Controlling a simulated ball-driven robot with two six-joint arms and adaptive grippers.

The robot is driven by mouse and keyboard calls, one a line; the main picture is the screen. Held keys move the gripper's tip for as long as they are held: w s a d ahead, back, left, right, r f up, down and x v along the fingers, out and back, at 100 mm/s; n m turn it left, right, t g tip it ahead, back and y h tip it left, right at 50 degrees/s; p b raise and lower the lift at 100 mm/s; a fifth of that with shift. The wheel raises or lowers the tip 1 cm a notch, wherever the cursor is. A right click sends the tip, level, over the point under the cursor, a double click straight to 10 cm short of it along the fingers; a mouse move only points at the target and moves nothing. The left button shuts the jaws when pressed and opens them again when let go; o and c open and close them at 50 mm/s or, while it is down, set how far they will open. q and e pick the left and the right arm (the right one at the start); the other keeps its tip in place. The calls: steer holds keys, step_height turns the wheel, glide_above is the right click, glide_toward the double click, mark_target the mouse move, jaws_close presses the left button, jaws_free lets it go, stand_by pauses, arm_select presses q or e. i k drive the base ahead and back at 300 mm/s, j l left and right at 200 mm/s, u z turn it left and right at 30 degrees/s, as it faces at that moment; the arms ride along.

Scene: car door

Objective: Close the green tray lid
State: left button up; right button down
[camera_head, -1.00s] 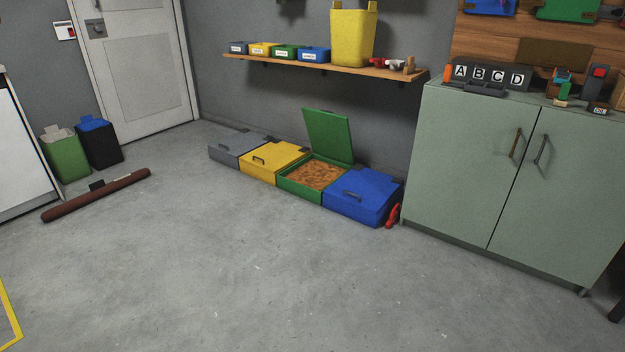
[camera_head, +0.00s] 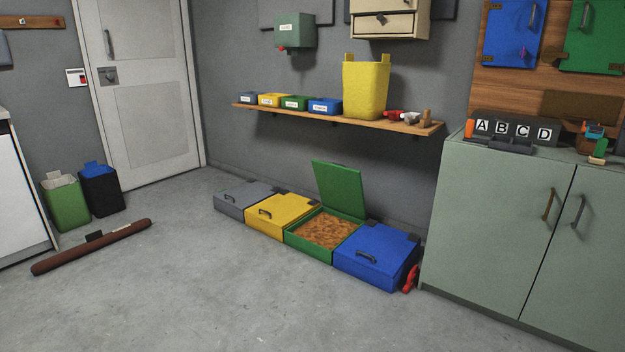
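The green tray (camera_head: 308,254) stands on the floor against the back wall, with brown loose material inside. Its green lid (camera_head: 338,189) is open, standing up and leaning slightly back at the tray's rear. The yellow tray (camera_head: 281,216) is on its left and the blue tray (camera_head: 374,256) on its right; both have closed lids with dark handles. A grey tray (camera_head: 243,199), also closed, is at the far left of the row. Neither of my grippers shows in the head view.
Open concrete floor (camera_head: 200,300) lies in front of the trays. A green cabinet (camera_head: 497,228) stands at the right, with a red object (camera_head: 410,279) beside the blue tray. A wooden shelf (camera_head: 340,120) hangs above. A brown roll (camera_head: 92,247) lies at left near two bins.

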mark_target(340, 186)
steer(key=i, duration=3.1)
